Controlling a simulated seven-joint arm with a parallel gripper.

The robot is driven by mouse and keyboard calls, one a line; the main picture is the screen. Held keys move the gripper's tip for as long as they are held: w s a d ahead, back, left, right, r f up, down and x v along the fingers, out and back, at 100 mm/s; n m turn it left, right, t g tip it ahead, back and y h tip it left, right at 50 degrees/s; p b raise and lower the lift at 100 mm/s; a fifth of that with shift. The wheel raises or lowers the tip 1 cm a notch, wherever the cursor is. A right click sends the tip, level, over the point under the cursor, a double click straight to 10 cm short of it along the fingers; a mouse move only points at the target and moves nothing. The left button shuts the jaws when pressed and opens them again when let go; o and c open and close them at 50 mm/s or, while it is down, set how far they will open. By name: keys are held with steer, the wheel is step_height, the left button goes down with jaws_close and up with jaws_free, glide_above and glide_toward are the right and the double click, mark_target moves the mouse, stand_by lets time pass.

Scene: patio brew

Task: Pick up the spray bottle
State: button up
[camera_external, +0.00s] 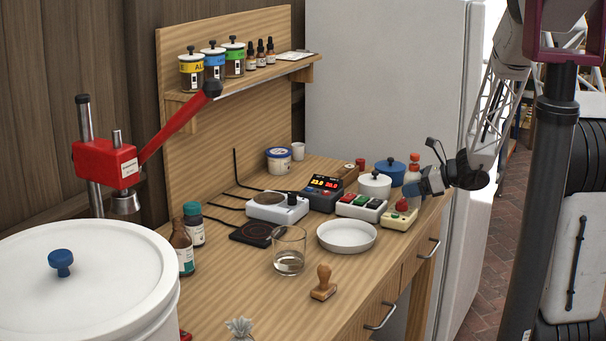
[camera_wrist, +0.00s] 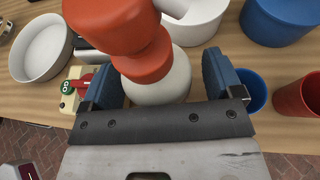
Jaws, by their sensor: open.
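The spray bottle has a white body and an orange-red top. In the external view the bottle (camera_external: 412,175) stands upright at the right end of the wooden bench. In the wrist view the bottle (camera_wrist: 158,88) lies between the two blue-grey fingers, its orange top closest to the camera. My gripper (camera_external: 428,182) is at the bottle's right side in the external view. In the wrist view my gripper (camera_wrist: 163,80) is open, with one finger on each side of the bottle. Whether either finger touches it I cannot tell.
A white lidded pot (camera_external: 374,186) and a blue lidded pot (camera_external: 389,171) stand close by. In the wrist view a blue cup (camera_wrist: 252,90) and a red cup (camera_wrist: 298,96) are right of the fingers.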

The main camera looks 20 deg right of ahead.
mark_target(418, 169)
stand_by(0.4)
steer(key=c, duration=1.2)
steer(key=shift+o, duration=0.2)
steer(key=shift+r, duration=0.2)
steer(key=shift+r, duration=1.35)
steer(key=shift+s+r, duration=0.25)
steer(key=shift+r, duration=0.05)
steer(key=s+r, duration=0.1)
steer(key=s, duration=1.4)
steer(key=shift+s+a+r, duration=0.15)
steer(key=shift+s+a, duration=0.1)
steer(key=shift+a, duration=0.15)
